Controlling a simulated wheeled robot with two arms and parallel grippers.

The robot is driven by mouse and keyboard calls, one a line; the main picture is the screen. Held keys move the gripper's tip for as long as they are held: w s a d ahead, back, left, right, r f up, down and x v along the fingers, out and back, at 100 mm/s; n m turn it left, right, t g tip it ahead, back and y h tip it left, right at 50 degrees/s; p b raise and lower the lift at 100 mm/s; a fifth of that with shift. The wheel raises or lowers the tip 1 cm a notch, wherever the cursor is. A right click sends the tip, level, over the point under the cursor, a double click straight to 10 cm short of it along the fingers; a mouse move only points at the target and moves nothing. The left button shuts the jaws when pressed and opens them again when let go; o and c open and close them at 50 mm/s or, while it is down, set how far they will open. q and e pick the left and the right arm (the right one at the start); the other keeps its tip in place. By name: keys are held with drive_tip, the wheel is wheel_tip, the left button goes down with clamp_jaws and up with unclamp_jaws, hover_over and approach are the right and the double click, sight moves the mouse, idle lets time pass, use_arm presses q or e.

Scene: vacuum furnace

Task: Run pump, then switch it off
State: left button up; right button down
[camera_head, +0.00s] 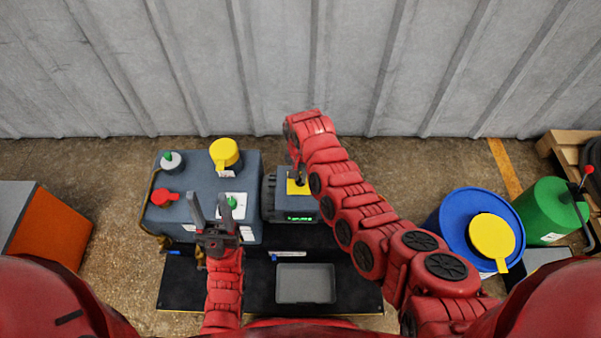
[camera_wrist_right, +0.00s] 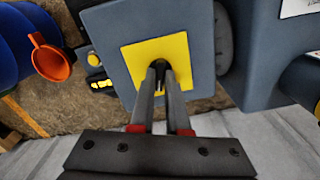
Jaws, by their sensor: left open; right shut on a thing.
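The pump (camera_head: 187,205) is a blue-grey unit with a yellow cap (camera_head: 225,153), a red cap (camera_head: 165,198) and a green-topped fitting (camera_head: 171,160). To its right is a box with a yellow plate (camera_head: 294,188) and a lit green strip (camera_head: 299,218). The plate (camera_wrist_right: 135,62) also shows in the right wrist view, with a small dark switch (camera_wrist_right: 159,65) at its middle. My right gripper (camera_head: 297,172) is shut on this switch, which the fingers (camera_wrist_right: 164,80) mostly hide. My left gripper (camera_head: 209,203) is open and empty, above the pump's front part.
A grey tray (camera_head: 305,283) lies on the black base in front. An orange-sided box (camera_head: 50,235) is at left. A ribbed wall (camera_head: 270,65) closes the back.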

drive_tip(key=n+p, duration=0.1)
drive_tip(key=n, duration=0.1)
drive_tip(key=shift+r+n+p, duration=0.2)
drive_tip(key=shift+n+p, duration=0.2)
drive_tip(key=n+p, duration=0.1)
drive_tip(key=n, duration=0.1)
drive_tip(key=shift+n, duration=0.4)
drive_tip(key=n, duration=0.3)
drive_tip(key=shift+w+f+p, duration=0.1)
drive_tip(key=shift+p, duration=0.3)
drive_tip(key=shift+f+n, duration=0.1)
drive_tip(key=shift+n, duration=0.5)
drive_tip(key=c, duration=0.9)
unclamp_jaws()
